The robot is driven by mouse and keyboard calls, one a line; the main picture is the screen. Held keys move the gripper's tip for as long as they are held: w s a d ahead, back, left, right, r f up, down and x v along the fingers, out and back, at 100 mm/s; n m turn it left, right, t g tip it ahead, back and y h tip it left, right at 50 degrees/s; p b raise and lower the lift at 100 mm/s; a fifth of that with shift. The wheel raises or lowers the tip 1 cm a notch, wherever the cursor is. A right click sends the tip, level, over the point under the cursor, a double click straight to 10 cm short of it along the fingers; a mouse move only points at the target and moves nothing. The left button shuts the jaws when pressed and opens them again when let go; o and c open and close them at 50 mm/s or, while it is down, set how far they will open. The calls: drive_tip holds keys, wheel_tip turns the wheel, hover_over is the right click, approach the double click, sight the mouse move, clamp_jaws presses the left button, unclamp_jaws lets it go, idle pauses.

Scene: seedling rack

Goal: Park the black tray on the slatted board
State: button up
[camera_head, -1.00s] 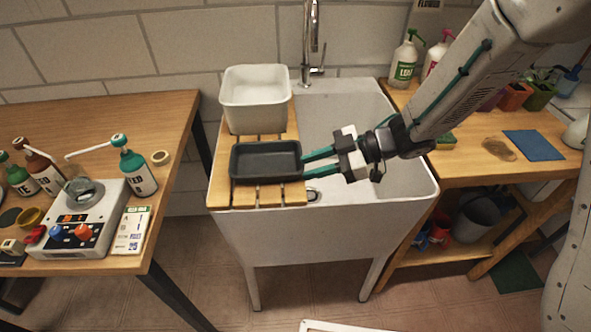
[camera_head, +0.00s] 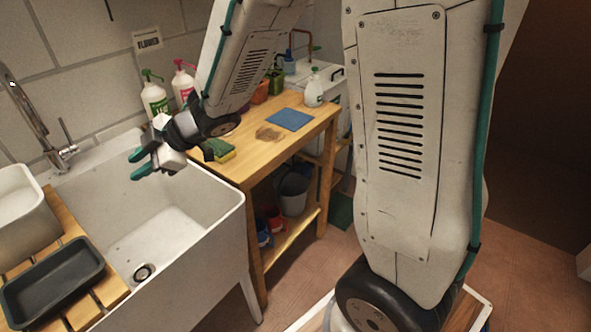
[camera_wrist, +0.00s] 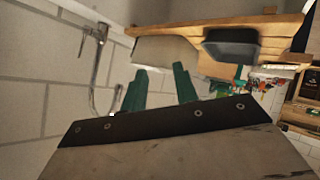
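The black tray (camera_head: 52,283) sits on the slatted wooden board (camera_head: 68,220), which lies across the left part of the sink. The tray is empty and looks level, with slats showing in front and to its right. My gripper (camera_head: 138,164) is over the sink basin, up and to the right of the tray and clear of it. Its two green fingers are apart with nothing between them. The wrist view also shows the separated fingers (camera_wrist: 162,88). A dark shape near the top there may be the tray, but I cannot tell for sure.
A white tub (camera_head: 25,230) stands on the board behind the tray. The white sink (camera_head: 165,215) is empty, with a tap (camera_head: 62,150) at its back. A wooden bench (camera_head: 285,140) right of the sink holds bottles, a sponge (camera_head: 218,150) and a blue mat (camera_head: 289,119).

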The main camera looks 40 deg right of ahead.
drive_tip(key=w+d+r+m+t+h, duration=0.1)
drive_tip(key=d+r+m+t+h, duration=0.4)
drive_tip(key=d, duration=0.6)
drive_tip(key=s+d+r+m+g+h, duration=0.2)
drive_tip(key=s+d+r+m+h, duration=0.3)
drive_tip(key=d, duration=0.4)
drive_tip(key=s+a+f+m+g, duration=0.1)
drive_tip(key=s+m+g, duration=0.6)
drive_tip(key=s, duration=1.9)
drive_tip(key=shift+s+f+g, duration=0.4)
drive_tip(key=shift+f+g, duration=0.2)
drive_tip(key=shift+f, duration=0.1)
